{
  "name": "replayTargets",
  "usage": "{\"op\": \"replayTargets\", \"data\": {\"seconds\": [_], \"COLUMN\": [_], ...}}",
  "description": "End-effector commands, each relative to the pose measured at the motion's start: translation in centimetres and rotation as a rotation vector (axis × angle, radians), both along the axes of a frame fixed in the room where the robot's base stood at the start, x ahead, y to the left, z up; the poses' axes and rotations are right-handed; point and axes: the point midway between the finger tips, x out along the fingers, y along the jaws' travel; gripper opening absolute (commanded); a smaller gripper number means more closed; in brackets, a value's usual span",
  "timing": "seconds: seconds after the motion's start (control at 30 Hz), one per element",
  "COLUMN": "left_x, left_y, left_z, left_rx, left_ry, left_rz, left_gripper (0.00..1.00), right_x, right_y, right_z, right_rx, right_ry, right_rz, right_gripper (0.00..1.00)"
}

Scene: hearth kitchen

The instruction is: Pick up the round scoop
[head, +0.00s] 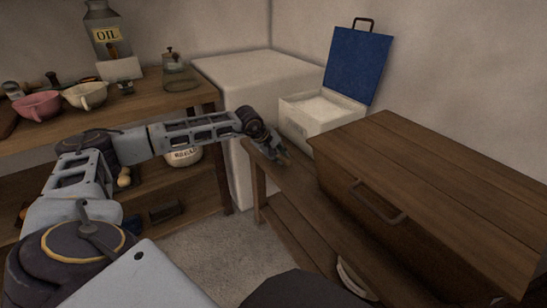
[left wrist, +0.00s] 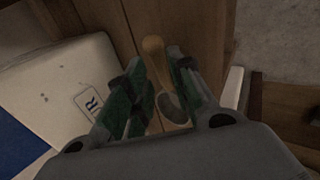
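The round scoop shows in the left wrist view, with a tan wooden handle (left wrist: 155,50) and a dark rounded end (left wrist: 171,106). It lies over the brown wooden bench top. My left gripper (head: 281,157) reaches down to the bench beside the white bin in the head view. In the left wrist view its green-padded fingers (left wrist: 157,62) are apart, one on each side of the scoop, with some gap showing. I cannot make out the scoop in the head view, where the gripper is in the way. My right gripper is not in view.
A white bin (head: 303,124) with a raised blue lid (head: 357,64) stands behind the gripper. A large wooden chest (head: 430,190) stands close on the right. A white block (head: 240,95) is behind. Shelves at left hold bowls (head: 86,95) and jars.

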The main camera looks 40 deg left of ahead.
Motion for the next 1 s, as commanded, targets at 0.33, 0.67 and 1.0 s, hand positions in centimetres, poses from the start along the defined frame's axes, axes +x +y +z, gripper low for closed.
{"op": "replayTargets", "data": {"seconds": [0.33, 0.67, 1.0], "left_x": [1.6, 2.2, 2.2], "left_y": [-0.4, -0.6, -0.6], "left_z": [-2.8, -3.6, -3.6], "left_rx": [0.000, 0.000, 0.000], "left_ry": [-0.001, -0.001, -0.001], "left_rz": [0.000, 0.001, 0.001], "left_gripper": [0.23, 0.23, 0.23], "right_x": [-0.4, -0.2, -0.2], "right_y": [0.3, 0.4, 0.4], "right_z": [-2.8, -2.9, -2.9], "right_rx": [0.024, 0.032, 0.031], "right_ry": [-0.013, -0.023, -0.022], "right_rz": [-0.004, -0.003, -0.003], "right_gripper": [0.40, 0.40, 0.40]}}
